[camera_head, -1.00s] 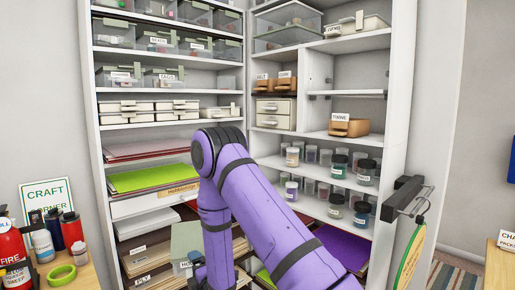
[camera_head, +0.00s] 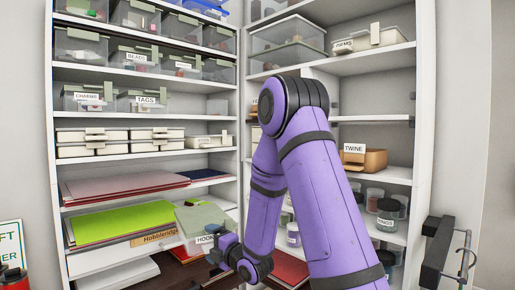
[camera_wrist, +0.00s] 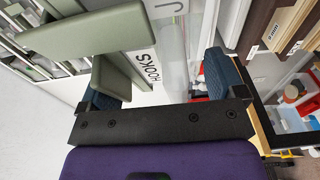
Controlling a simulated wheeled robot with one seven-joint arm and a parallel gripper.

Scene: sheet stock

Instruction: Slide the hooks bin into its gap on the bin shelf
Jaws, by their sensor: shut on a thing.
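The hooks bin (camera_head: 196,217), a clear bin with a grey-green lid and handle and a white HOOKS label, is in my gripper (camera_head: 222,252), in front of the paper shelves. In the wrist view the bin (camera_wrist: 90,34) fills the upper left, its label readable, with the green handle at the left finger of my gripper (camera_wrist: 165,78). The bin shelf (camera_head: 150,86) is higher up, with the CHARMS bin (camera_head: 88,99) and the TAGS bin (camera_head: 143,101).
Bead bins (camera_head: 137,58) stand on the shelf above, and cream boxes (camera_head: 120,141) below. Coloured paper stacks (camera_head: 115,220) lie lower. The right cabinet holds a TWINE box (camera_head: 362,158) and jars (camera_head: 388,212). A dark bracket (camera_head: 437,250) juts out at lower right.

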